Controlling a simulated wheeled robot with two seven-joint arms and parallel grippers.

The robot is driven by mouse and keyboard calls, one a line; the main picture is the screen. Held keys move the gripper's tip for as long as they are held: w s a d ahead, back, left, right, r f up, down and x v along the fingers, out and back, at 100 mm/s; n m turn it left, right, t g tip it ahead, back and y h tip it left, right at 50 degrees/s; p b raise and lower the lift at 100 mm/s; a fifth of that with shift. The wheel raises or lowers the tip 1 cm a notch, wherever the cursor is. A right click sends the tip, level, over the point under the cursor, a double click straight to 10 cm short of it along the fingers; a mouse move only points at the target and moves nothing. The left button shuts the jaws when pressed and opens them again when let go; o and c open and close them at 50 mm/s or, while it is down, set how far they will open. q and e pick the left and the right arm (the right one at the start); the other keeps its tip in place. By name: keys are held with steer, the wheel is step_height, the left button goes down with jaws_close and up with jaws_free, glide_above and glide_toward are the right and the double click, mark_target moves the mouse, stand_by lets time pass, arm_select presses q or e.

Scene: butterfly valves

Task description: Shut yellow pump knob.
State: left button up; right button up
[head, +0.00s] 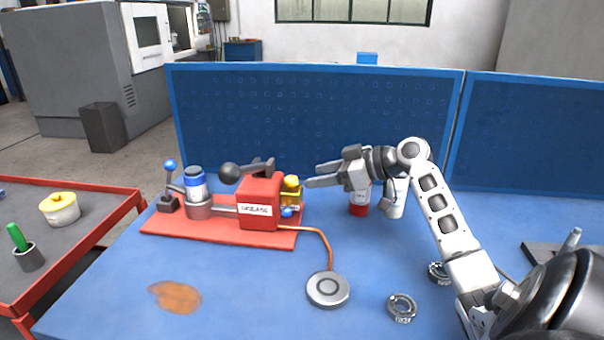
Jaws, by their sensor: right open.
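The yellow pump knob (291,182) sits on a small yellow block at the right side of the red pump box (260,203). A small blue knob (287,212) is below it. The pump stands on a red base plate (170,226). My right gripper (314,175) comes from the right, its fingers pointing left at the yellow knob. It is open and empty, and its tips appear just right of the knob, with a small gap in the picture. I cannot tell the depth between them. My left gripper is not in view.
A red-and-white bottle (359,200) and a white one (395,200) stand under my right wrist. A copper pipe (328,245) runs to a round metal disc (328,289).

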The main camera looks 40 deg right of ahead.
mark_target(291, 181)
steer(key=shift+p+x, duration=0.4)
steer(key=shift+x, duration=2.3)
steer(key=c, duration=1)
